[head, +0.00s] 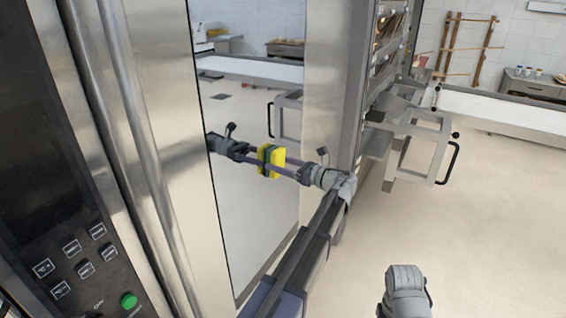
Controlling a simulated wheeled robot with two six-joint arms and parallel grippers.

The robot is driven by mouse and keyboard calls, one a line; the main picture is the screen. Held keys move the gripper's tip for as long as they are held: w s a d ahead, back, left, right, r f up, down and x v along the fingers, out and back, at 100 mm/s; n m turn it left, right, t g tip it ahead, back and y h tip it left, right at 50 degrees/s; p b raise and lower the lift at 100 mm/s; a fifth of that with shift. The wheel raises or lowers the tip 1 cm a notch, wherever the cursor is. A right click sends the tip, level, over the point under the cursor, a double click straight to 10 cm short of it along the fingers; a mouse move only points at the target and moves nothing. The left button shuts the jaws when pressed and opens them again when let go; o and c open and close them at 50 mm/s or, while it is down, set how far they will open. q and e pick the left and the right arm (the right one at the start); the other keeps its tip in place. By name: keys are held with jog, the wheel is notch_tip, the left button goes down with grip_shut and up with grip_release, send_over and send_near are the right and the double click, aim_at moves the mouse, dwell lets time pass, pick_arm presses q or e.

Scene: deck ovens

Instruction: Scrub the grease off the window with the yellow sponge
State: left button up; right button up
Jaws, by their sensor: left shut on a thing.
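The yellow sponge (279,156) is between the fingers of my left gripper (282,163), which is shut on it. The gripper points left at a tall, mirror-like window (255,215) in the middle of the head view. A reflection of the gripper and sponge shows in the window, right up against the real sponge. The sponge seems to be at or very near the glass; I cannot tell if it touches. No grease is clearly visible on the window. Part of my right arm shows at the bottom right, with no fingers in view.
A steel oven front with a control panel (75,262) and a long vertical handle (130,130) fills the left. Steel racks with a black handle (448,163) stand right of the window. A white-topped counter (505,112) lies behind. The floor at right is clear.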

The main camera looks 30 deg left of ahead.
aim_at(249, 179)
pick_arm(q)
jog(key=shift+s+a, duration=0.1)
jog(key=shift+s, duration=0.75)
jog(key=shift+s+a, duration=0.1)
jog(key=shift+s, duration=1.6)
jog(key=shift+s, duration=0.1)
jog(key=shift+s+a, duration=0.2)
jog(key=shift+s, duration=1.35)
jog(key=shift+s, duration=0.1)
jog(key=shift+s+a, duration=0.1)
jog(key=shift+s, duration=1.6)
